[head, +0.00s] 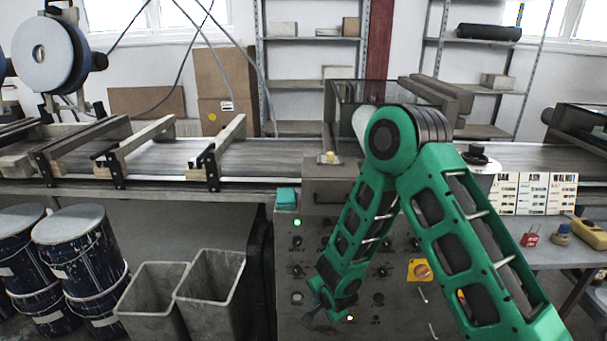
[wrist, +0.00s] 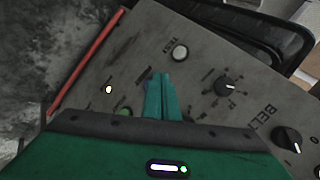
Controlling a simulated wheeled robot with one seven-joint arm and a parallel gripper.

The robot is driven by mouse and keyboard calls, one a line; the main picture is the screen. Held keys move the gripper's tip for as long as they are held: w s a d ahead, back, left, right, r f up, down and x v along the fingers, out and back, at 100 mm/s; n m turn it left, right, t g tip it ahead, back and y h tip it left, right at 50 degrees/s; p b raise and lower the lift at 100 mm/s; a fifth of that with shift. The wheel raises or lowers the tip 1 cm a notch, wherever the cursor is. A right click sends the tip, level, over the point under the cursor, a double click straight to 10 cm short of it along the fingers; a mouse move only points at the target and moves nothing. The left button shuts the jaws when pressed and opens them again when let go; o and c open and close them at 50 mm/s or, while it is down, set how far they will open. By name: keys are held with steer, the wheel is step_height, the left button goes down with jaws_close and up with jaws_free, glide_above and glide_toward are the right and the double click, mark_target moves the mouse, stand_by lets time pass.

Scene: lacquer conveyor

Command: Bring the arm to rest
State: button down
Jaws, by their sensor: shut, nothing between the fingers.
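My green arm rises from the lower right of the head view, bends at a high elbow and reaches down in front of the grey control panel (head: 288,325). My gripper (head: 314,314) is at the low end of the forearm, in front of the panel's lower left. In the wrist view the two teal fingers (wrist: 159,88) lie together, shut and empty, over the panel face (wrist: 205,70). A white button (wrist: 180,53) and a black knob (wrist: 229,86) are beyond and right of them. I cannot tell whether the fingertips touch the panel.
The conveyor (head: 275,158) runs behind the panel. Two grey bins (head: 212,285) and blue drums (head: 82,250) stand left of it. A side table (head: 555,255) at the right holds cards, a red padlock (head: 530,236) and a yellow device (head: 589,234).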

steer(key=d+r+n+g+h, duration=0.1)
steer(key=d+r+h, duration=0.1)
steer(key=d+r, duration=0.6)
steer(key=d+r+h, duration=0.1)
steer(key=d+r, duration=0.4)
steer(key=d, duration=0.5)
steer(key=s+d+r+n+g+h, duration=0.1)
steer(key=s+d+r+g, duration=0.1)
steer(key=s+d+r, duration=0.85)
steer(key=s+d+r+n+g, duration=0.1)
steer(key=s+d+r, duration=0.25)
steer(key=s, duration=0.25)
steer(key=s+d+r+g, duration=0.2)
steer(key=s+d+r, duration=0.1)
steer(key=s+d, duration=0.3)
steer(key=s+a+r+y, duration=0.1)
steer(key=s, duration=0.6)
steer(key=s+r+n+g+y, duration=0.1)
steer(key=s+r, duration=0.1)
steer(key=s, duration=0.5)
steer(key=shift+s+a+r, duration=0.2)
steer(key=shift+a+r, duration=0.05)
steer(key=shift+a, duration=0.1)
steer(key=shift+w+f, duration=0.25)
steer(key=shift+w, duration=0.35)
